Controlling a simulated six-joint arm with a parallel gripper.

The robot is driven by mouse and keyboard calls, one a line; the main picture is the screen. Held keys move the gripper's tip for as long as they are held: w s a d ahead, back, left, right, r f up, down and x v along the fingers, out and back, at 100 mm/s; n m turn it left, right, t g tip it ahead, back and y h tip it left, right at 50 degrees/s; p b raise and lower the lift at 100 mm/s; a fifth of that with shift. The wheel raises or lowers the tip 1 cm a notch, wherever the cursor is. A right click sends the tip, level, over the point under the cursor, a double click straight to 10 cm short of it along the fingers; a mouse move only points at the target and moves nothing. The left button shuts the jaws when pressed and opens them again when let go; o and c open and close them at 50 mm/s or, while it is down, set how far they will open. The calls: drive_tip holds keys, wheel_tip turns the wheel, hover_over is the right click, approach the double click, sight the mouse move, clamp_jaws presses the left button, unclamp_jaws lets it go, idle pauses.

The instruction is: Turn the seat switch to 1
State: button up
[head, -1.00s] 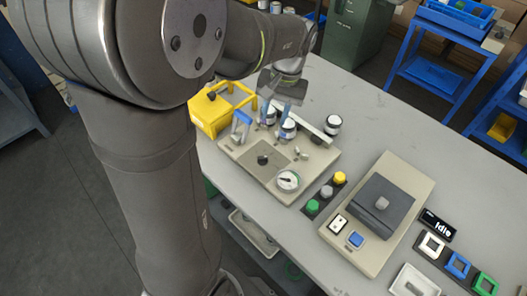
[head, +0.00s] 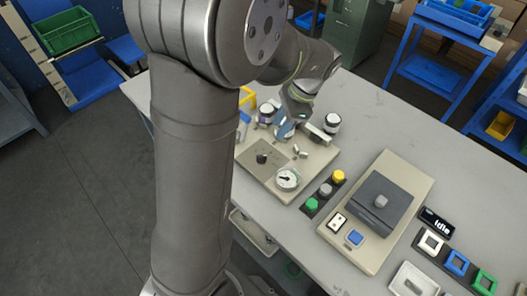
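My gripper (head: 285,128) points down over the back of a beige panel (head: 302,182) on the grey table. Its blue-grey fingers are at a round white-and-dark knob there and partly cover it; I cannot tell if they touch it or how far apart they are. The panel also carries a black knob (head: 262,158), small metal levers (head: 300,152) and a round dial gauge (head: 288,179). A black-and-white switch (head: 338,221) sits on the beige machine to the right. No label reading "seat" is legible, so I cannot tell which control is the seat switch.
Green, grey and yellow buttons (head: 325,190) stand between the panel and the beige machine (head: 412,180). My arm hides the yellow holder's left part. The table's back right is clear.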

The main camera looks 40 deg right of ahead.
sight(262, 156)
drive_tip(key=x, duration=1.2)
drive_tip(key=shift+f, duration=0.35)
clamp_jaws()
